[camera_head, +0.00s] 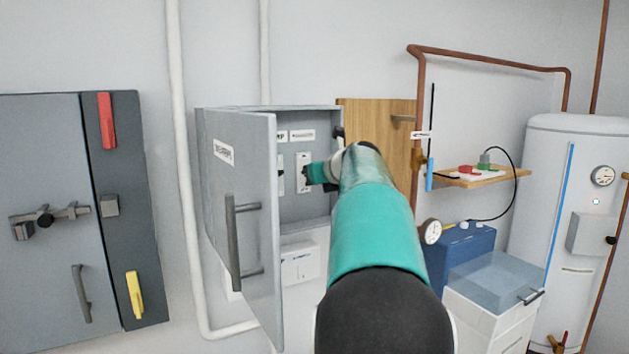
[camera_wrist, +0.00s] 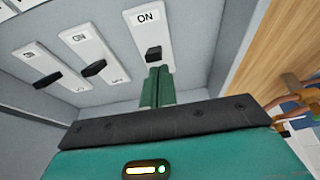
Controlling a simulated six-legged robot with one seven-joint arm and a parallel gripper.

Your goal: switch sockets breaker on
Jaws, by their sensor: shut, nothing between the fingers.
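The grey breaker box (camera_head: 328,190) hangs on the wall with its door (camera_head: 245,200) swung open to the left. In the wrist view it holds three white breakers with black levers: a left one (camera_wrist: 38,68), a middle one (camera_wrist: 92,60) and a right one (camera_wrist: 151,32) marked ON at its top. The label naming the sockets breaker is not readable. My gripper (camera_wrist: 158,75) is shut and empty, its green fingertips just below the right breaker's lever (camera_wrist: 153,53). Whether they touch it is unclear. In the head view my arm hides part of the box.
The open door with its bar handle (camera_head: 234,240) stands left of my arm. A wooden board (camera_head: 375,125) is right of the box. A grey cabinet (camera_head: 50,220), a blue case (camera_head: 465,250) and a white water tank (camera_head: 560,220) stand farther out.

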